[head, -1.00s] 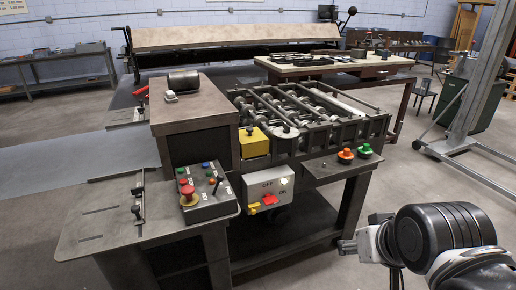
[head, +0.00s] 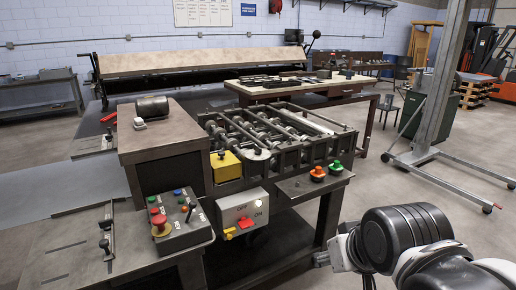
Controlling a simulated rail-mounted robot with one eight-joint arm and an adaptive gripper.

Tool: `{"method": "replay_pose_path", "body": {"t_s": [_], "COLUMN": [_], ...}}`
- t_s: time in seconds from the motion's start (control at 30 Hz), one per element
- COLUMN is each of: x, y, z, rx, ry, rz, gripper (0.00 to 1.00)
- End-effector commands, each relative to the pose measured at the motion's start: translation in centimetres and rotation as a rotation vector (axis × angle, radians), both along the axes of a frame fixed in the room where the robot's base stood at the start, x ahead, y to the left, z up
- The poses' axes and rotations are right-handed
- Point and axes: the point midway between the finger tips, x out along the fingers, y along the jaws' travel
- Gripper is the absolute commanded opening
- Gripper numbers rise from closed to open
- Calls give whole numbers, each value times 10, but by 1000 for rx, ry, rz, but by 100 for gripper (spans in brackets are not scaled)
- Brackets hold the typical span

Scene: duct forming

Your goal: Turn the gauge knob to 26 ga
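The roll-forming machine (head: 290,150) stands in the middle of the head view. An orange knob (head: 317,173) and a green knob (head: 335,167) sit on a dark plate at its right front. No gauge marking or 26 ga label is readable at this size, so I cannot tell which control is the gauge knob. My gripper (head: 322,258) is at the lower right, seen small and from the side, in front of the machine's right leg in the picture and apart from both knobs. Its fingers are too small to read.
A grey control box (head: 184,221) with a red button stands at the left front. A white OFF/ON switch box (head: 243,212) with a red lever hangs beside it. A yellow box (head: 226,166) is on the machine. Open floor (head: 425,215) lies to the right.

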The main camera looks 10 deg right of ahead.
Motion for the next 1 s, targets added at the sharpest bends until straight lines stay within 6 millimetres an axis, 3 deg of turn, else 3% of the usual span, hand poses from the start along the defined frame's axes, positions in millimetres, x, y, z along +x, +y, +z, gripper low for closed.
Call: {"method": "replay_pose_path", "body": {"t_s": [0.2, 0.5, 0.7, 1.0], "x": [54, 146, 211, 310], "y": [4, 11, 16, 24], "z": [55, 117, 144, 166], "rx": [-7, -17, -23, -30], "ry": [25, 65, 91, 127], "rz": [33, 91, 130, 191], "gripper": [28, 28, 28, 28]}}
